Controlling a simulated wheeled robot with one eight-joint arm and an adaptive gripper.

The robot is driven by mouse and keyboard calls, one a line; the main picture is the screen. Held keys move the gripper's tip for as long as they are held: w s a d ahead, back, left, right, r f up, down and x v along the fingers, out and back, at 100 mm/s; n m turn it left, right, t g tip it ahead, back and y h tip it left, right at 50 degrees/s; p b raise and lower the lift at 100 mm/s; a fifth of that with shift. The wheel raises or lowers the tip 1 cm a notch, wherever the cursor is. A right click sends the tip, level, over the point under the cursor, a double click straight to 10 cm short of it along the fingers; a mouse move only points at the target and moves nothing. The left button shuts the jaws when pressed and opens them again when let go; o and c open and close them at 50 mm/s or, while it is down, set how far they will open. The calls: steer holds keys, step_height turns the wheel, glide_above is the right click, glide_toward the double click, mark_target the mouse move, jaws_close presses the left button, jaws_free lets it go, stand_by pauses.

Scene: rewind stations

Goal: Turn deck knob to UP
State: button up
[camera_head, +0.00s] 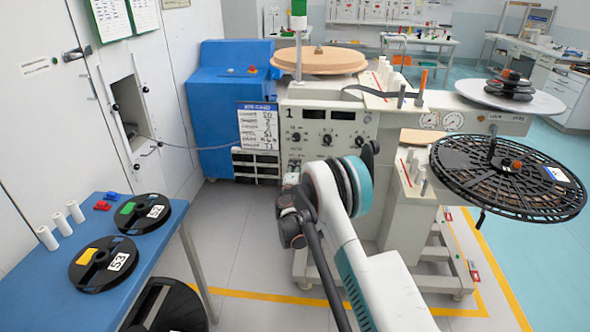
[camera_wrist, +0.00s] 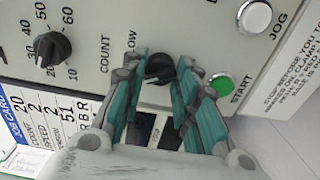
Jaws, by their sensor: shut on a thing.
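In the wrist view, a small black knob (camera_wrist: 159,67) sits on the pale control panel, with the word "Low" printed beside it at the left. My gripper (camera_wrist: 160,78) has its teal fingers on both sides of this knob and is shut on it. The fingers hide part of the panel, and I cannot read a deck label or UP mark. The knob's pointer direction is unclear. In the head view, the machine's control panel (camera_head: 337,116) stands ahead with several black knobs; my arm covers its lower part and hides the gripper's hold.
In the wrist view, a numbered dial knob (camera_wrist: 52,48) is left, and a green START button (camera_wrist: 222,84) and white JOG button (camera_wrist: 254,17) are right. In the head view, a blue table (camera_head: 97,233) with reels stands left and a large black reel (camera_head: 470,180) right.

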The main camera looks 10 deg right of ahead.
stand_by(0.5)
steer(key=o, duration=1.1)
steer(key=shift+a, duration=0.1)
steer(key=shift+c, duration=0.2)
steer(key=shift+s, duration=0.1)
steer(key=v, duration=1.1)
steer(key=shift+s, duration=0.35)
steer(key=shift+a, duration=0.1)
